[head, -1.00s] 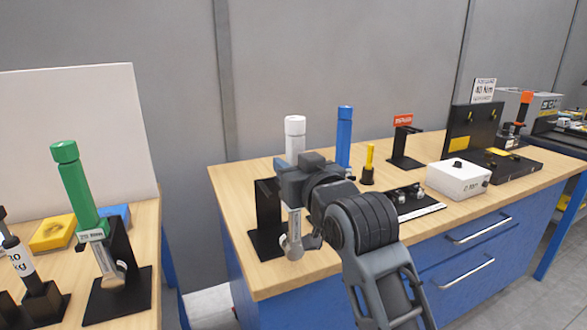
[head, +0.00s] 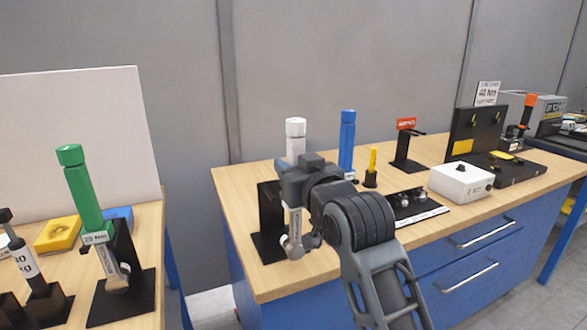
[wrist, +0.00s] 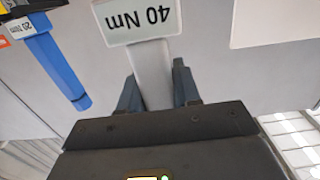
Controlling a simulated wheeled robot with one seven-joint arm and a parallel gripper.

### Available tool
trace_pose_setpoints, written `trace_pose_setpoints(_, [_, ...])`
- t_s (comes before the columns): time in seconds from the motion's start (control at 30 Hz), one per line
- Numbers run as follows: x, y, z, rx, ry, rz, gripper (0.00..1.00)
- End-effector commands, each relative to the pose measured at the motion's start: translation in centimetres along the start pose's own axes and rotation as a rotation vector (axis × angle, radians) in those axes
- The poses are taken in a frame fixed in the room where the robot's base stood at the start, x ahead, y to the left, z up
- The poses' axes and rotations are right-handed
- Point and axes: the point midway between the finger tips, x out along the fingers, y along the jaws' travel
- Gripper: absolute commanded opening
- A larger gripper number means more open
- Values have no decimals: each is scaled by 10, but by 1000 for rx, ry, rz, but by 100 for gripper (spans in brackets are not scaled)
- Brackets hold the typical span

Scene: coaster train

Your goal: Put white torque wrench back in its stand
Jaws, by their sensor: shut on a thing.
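The white torque wrench stands upright in the head view, with its white handle (head: 295,130) at the top and its metal head low down near the bench. A black stand (head: 268,215) with an upright plate and a flat base is directly behind and left of the wrench. I cannot tell whether the wrench touches or sits in it. My wrist hides part of the shaft.
A blue wrench (head: 346,140) and a yellow tool (head: 372,165) stand close behind my gripper. A white box (head: 461,182) and a black case are further right. A green wrench (head: 82,185) stands on the separate left bench, across a gap.

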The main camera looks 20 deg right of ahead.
Motion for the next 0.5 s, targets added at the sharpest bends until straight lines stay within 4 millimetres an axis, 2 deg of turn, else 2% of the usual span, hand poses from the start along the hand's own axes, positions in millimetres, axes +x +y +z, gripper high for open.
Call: trace_pose_setpoints(0.5, [12,0,-4,0,8,0,0])
